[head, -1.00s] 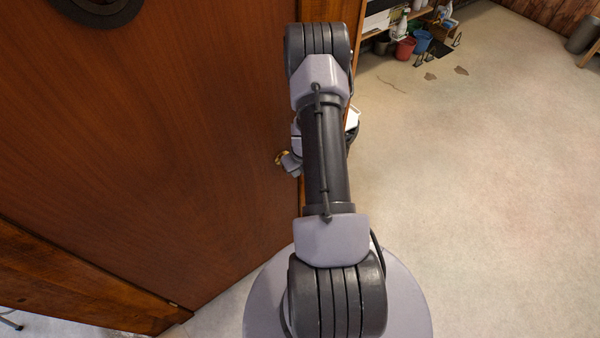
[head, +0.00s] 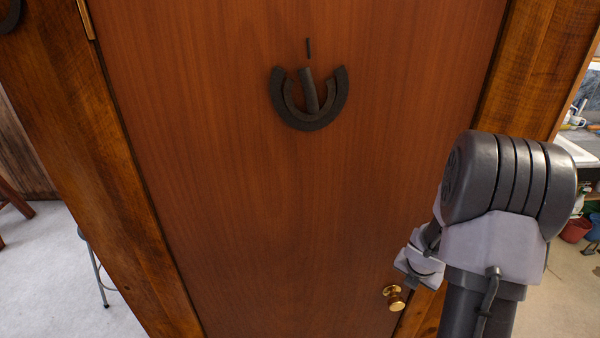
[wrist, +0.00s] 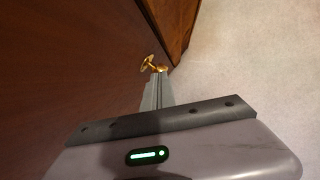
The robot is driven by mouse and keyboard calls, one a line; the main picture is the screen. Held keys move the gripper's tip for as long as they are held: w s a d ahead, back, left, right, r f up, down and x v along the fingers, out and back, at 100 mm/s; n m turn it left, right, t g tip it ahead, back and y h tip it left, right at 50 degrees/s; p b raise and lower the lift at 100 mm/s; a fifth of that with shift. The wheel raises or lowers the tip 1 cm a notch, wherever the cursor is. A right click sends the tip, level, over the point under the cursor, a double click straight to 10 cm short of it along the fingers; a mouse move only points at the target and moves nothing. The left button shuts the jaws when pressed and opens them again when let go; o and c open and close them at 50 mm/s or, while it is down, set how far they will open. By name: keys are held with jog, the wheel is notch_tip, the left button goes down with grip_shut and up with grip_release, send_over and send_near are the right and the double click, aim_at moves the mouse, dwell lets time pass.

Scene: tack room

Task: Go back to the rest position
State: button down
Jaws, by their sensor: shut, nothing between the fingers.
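My gripper (wrist: 157,80) shows in the wrist view with its narrow fingers together and empty. Their tips appear close to the brass knob (wrist: 148,63) of the door; I cannot tell whether they touch it. In the head view my arm stands at the right, in front of the door's right edge, and the fingers cannot be made out. The brown wooden door (head: 270,200) fills the middle and looks closed. Its brass knob (head: 395,297) is at the lower right, just below my wrist.
A dark horseshoe ornament (head: 310,100) hangs on the door. Wooden frame posts (head: 75,130) flank it. At the left is pale floor with a metal stool leg (head: 97,270). At the right are a white sink (head: 577,150) and a red bucket (head: 575,230).

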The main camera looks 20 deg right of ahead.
jog(key=a+r+m+t+h+b, duration=0.1)
jog(key=a+r+m+b, duration=0.6)
jog(key=a+m, duration=0.5)
jog(key=s+a+m+y+b, duration=0.2)
jog(key=s+a+m+b, duration=0.1)
jog(key=a, duration=0.5)
jog(key=s+a+m+t+y+b, duration=0.1)
jog(key=s+a+m+y+b, duration=0.1)
jog(key=s+a+m, duration=0.4)
jog(key=s+a+m+y+b, duration=0.2)
jog(key=s+a+m+b, duration=0.2)
jog(key=a+m, duration=0.3)
jog(key=s+a, duration=0.1)
jog(key=a, duration=0.2)
jog(key=shift+s+a+f+m+t+y, duration=0.25)
jog(key=shift+a+f+m+t+y, duration=0.05)
jog(key=shift+a, duration=0.1)
